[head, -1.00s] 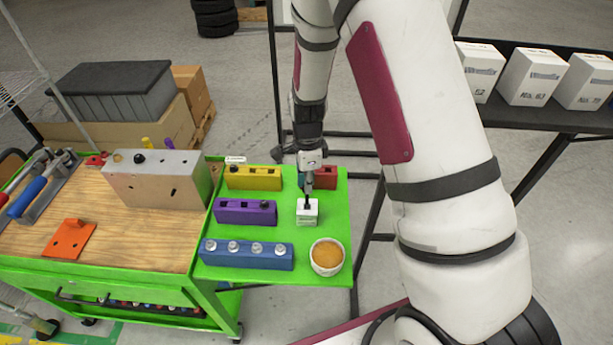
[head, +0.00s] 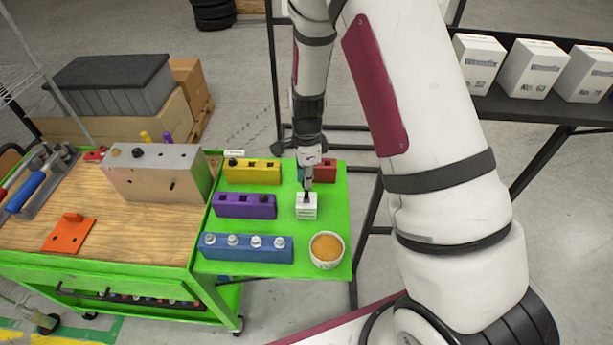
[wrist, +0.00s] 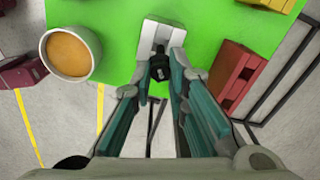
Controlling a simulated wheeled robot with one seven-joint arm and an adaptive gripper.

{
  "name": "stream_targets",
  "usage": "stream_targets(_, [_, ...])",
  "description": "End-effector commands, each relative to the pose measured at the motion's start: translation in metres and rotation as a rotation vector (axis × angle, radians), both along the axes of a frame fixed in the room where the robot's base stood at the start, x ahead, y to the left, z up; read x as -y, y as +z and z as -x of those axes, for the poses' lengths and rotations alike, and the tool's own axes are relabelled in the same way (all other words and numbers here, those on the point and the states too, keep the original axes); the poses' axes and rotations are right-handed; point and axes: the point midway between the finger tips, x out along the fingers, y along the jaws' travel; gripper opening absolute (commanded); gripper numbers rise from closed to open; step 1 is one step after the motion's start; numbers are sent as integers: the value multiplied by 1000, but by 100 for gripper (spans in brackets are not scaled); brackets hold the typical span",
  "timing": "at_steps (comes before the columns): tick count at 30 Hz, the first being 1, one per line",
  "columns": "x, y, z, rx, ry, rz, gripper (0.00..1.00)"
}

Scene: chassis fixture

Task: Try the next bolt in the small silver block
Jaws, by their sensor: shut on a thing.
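The small silver block (head: 307,212) stands on the green side shelf, looking nearly white. My gripper (head: 306,190) points down right over it. In the wrist view the block (wrist: 150,38) lies just beyond my fingertips (wrist: 158,70), which are shut on a black bolt (wrist: 159,70). The bolt's dark head faces the camera, and its lower end is hidden. I cannot tell whether its tip is in a hole of the block or just above it.
A purple block (head: 245,206), a yellow block (head: 252,172) and a blue block (head: 246,249) with several silver bolts stand to the left. A red block (head: 321,168) is behind my gripper. A white cup (head: 327,257) stands close in front. A large metal block (head: 155,181) is on the wooden top.

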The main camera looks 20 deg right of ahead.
Motion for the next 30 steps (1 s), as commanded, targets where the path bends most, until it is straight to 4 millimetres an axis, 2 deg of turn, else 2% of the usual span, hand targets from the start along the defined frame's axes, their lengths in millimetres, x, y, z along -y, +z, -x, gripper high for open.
stream_targets(5, [0,-1,0,0,0,0,0])
stream_targets(30, [0,-32,0,-1,0,0,0])
